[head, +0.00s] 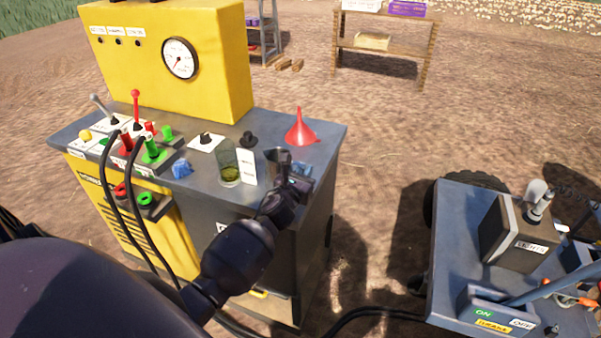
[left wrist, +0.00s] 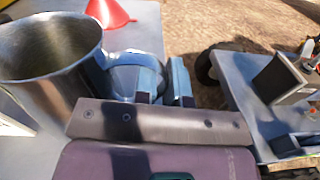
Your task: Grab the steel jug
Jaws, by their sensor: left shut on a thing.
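The steel jug (head: 278,158) is at the right end of the grey counter top, partly hidden behind my left gripper (head: 299,178) in the head view. In the left wrist view the open-topped, shiny jug (left wrist: 45,65) fills the left side. My left gripper (left wrist: 165,80) is at the jug's right side, its blue-grey fingers shut on the jug's handle. The jug looks upright. I cannot tell whether its base rests on the counter. My right gripper is not in view.
A glass (head: 228,166) with dark liquid and a white card (head: 247,167) stand left of the jug. A red funnel (head: 300,131) is behind it. Levers and black cables crowd the counter's left. A cart (head: 455,235) with control boxes stands to the right, across bare ground.

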